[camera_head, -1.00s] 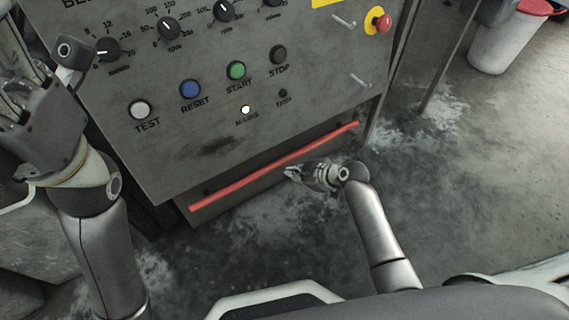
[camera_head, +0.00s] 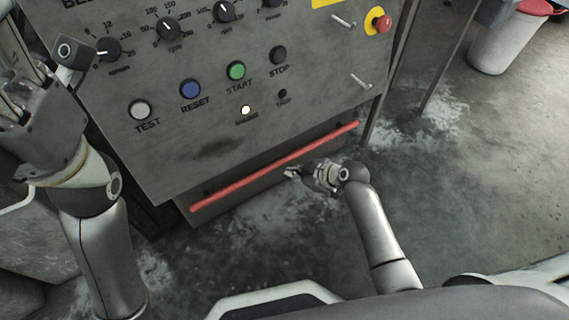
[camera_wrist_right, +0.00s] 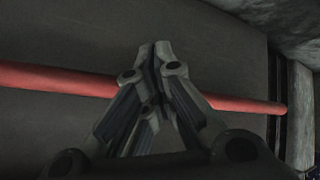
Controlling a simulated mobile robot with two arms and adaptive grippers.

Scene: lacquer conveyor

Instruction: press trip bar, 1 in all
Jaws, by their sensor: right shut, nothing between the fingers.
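The trip bar is a long red bar (camera_head: 250,178) across the lower front of the grey machine panel. It also crosses the right wrist view (camera_wrist_right: 60,79), passing behind my fingers. My right gripper (camera_head: 290,173) is shut and empty, its tips pointing at the bar, close to its middle. In the right wrist view the shut fingertips (camera_wrist_right: 155,47) overlap the bar's line; I cannot tell whether they touch it. My left gripper (camera_head: 12,100) is raised at the left edge, partly cut off, and its finger state is unclear.
Above the bar the panel carries a white TEST button (camera_head: 140,110), a blue RESET button (camera_head: 190,89), a green START button (camera_head: 236,70) and a black STOP button (camera_head: 278,55). A small lamp (camera_head: 245,110) is lit, the TRIP lamp (camera_head: 283,93) dark. A red emergency knob (camera_head: 381,23) sticks out top right.

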